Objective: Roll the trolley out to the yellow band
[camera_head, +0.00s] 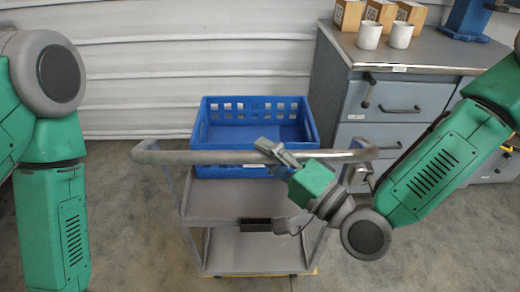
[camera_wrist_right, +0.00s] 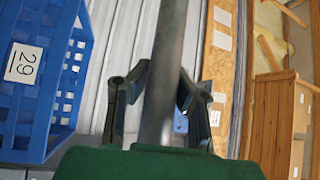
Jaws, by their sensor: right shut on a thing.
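The grey trolley (camera_head: 225,200) stands on the concrete floor in the middle of the head view, with two shelves and a push bar (camera_head: 205,157) across its near side. My right gripper (camera_head: 276,152) is shut on the bar, right of its middle. In the right wrist view the bar (camera_wrist_right: 165,60) runs between the fingers (camera_wrist_right: 163,85). A little of a yellow strip (camera_head: 313,271) shows at the trolley's lower edge; most of it is hidden. My left arm hangs at the left, its gripper out of the picture.
A blue crate (camera_head: 255,105) sits on the trolley's top; its side with label 29 shows in the wrist view (camera_wrist_right: 28,90). A corrugated wall is behind. Floor at left is clear.

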